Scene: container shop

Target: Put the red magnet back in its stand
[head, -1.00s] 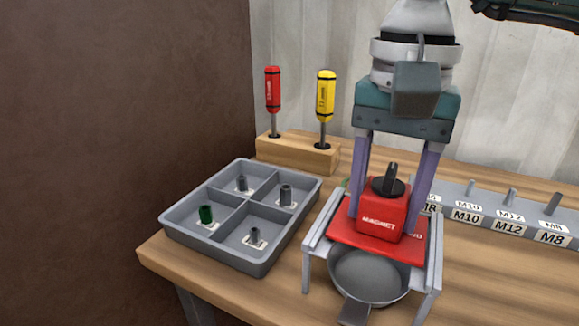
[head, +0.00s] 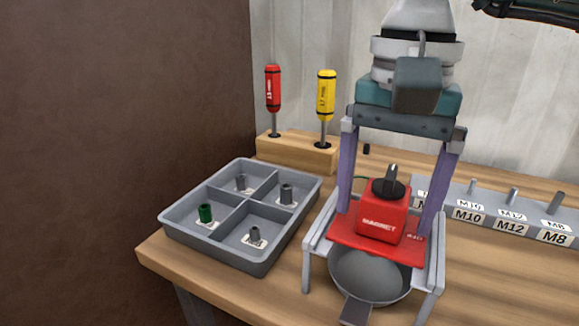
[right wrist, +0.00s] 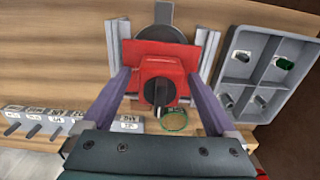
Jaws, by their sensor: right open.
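The red magnet (head: 383,212), a block with a dark knob on top, stands upright on the red plate of the grey stand (head: 318,235). A round grey pan (head: 368,275) sits under the plate. My right gripper (head: 386,220) comes down from above and is open. Its two purple fingers are on either side of the magnet, with a visible gap on both sides. In the right wrist view the magnet (right wrist: 158,80) is between the spread fingers. My left gripper is not in view.
A grey four-compartment tray (head: 171,226) with small posts, one green, is left of the stand. A wooden block (head: 295,150) behind it holds a red (head: 273,88) and a yellow screwdriver (head: 326,95). A grey labelled rack (head: 500,212) is at right. A dark brown wall is at left.

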